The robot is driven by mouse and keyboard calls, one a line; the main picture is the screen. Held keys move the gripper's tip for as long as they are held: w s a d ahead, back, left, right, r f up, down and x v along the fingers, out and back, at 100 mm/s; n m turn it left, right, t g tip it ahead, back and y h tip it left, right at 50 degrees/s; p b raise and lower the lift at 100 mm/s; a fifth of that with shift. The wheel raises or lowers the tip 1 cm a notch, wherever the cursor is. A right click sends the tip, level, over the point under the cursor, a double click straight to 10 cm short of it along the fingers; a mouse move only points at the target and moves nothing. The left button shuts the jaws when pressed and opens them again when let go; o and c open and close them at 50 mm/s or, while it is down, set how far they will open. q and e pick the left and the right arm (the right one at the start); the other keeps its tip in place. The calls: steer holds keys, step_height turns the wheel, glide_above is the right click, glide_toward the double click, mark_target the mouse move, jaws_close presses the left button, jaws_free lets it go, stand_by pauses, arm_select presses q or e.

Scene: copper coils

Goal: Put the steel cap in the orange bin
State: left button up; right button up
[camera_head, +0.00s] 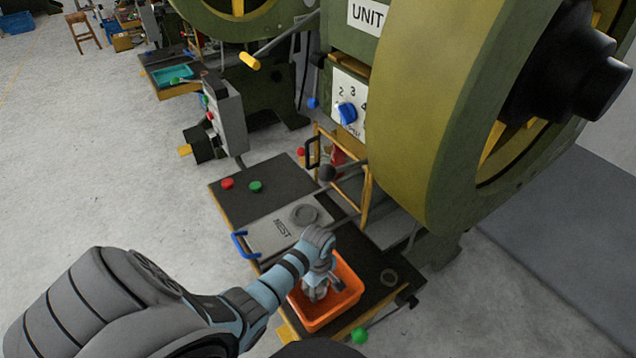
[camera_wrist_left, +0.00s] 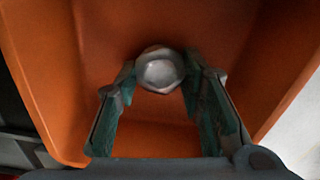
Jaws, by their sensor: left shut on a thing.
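The orange bin (camera_head: 350,299) stands on the dark front part of the machine's table in the head view. My left gripper (camera_head: 318,293) reaches down into it from above. In the left wrist view the bin's orange inside wall (camera_wrist_left: 60,80) surrounds the gripper. The steel cap (camera_wrist_left: 160,70), a pale round metal piece, is between the two fingertips of my left gripper (camera_wrist_left: 162,80), which is shut on it. The cap is inside the bin's outline; I cannot tell whether it touches the floor of the bin. The fingers hide the cap in the head view. My right gripper is not in view.
A grey nest plate (camera_head: 275,234) with a round ring and a blue handle (camera_head: 243,244) lies behind the bin. Red (camera_head: 227,184) and green (camera_head: 255,187) buttons are on the table. The large green flywheel (camera_head: 440,120) rises at the right. Open floor lies left.

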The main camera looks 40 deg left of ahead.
mark_target(318, 288)
arm_select(q)
steer(key=shift+f, duration=0.15)
steer(key=o, duration=0.9)
steer(key=shift+o, duration=1.4)
steer(key=shift+w+f, duration=0.1)
steer(key=shift+w, duration=0.05)
step_height(318, 288, up, 13)
steer(key=p, duration=0.4)
steer(key=shift+f, duration=0.2)
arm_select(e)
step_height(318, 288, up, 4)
